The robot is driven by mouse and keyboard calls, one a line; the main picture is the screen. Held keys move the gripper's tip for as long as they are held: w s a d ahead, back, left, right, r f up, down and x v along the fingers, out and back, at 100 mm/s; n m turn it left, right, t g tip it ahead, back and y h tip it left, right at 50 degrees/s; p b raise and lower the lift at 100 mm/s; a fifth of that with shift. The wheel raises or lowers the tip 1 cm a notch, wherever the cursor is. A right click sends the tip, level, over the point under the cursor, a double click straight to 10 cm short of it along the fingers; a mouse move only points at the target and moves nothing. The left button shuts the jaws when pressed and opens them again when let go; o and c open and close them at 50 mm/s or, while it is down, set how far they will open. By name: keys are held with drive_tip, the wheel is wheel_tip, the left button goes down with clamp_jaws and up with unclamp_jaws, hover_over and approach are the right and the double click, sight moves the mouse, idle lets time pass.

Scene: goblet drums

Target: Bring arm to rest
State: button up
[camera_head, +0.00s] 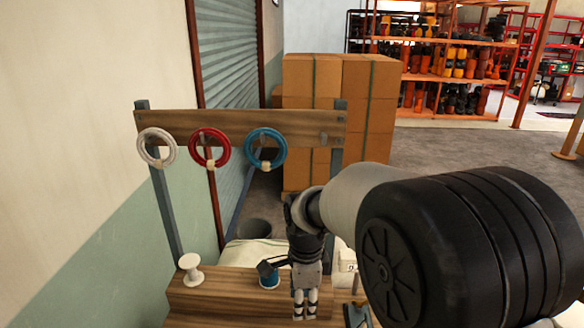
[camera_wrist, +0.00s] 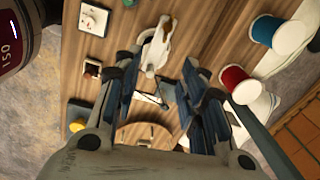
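My gripper (camera_head: 305,311) points down over the wooden workbench (camera_head: 215,292) at the front of the head view. In the wrist view its two dark fingers (camera_wrist: 158,72) stand well apart, and nothing appears clamped between them. A pale and brown object (camera_wrist: 158,45) lies on the bench beyond the fingertips; what it is, I cannot tell. My arm's large black joint and pale link fill the right of the head view and hide part of the bench.
A wooden board (camera_head: 240,117) on posts carries a white ring (camera_head: 142,150), a red ring (camera_head: 192,150) and a blue ring (camera_head: 250,152). A white spool (camera_head: 190,272) stands on the bench's left. Cardboard boxes (camera_head: 312,80) are stacked behind. Open floor (camera_head: 450,155) lies at back right.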

drive_tip(key=s+d+r+n+t, duration=0.1)
drive_tip(key=s+d+r+n, duration=0.2)
drive_tip(key=s, duration=0.5)
drive_tip(key=s+d+r+n+t+b, duration=0.1)
drive_tip(key=s+d+r+n, duration=0.2)
drive_tip(key=s+d+n, duration=0.2)
drive_tip(key=s+d+r+n+t+b, duration=0.1)
drive_tip(key=s+d+r+n+t, duration=0.1)
drive_tip(key=s+n, duration=0.6)
drive_tip(key=s+d+r, duration=0.1)
drive_tip(key=s, duration=0.2)
drive_tip(key=shift+d+r+n, duration=0.3)
drive_tip(key=shift+d+n, duration=0.1)
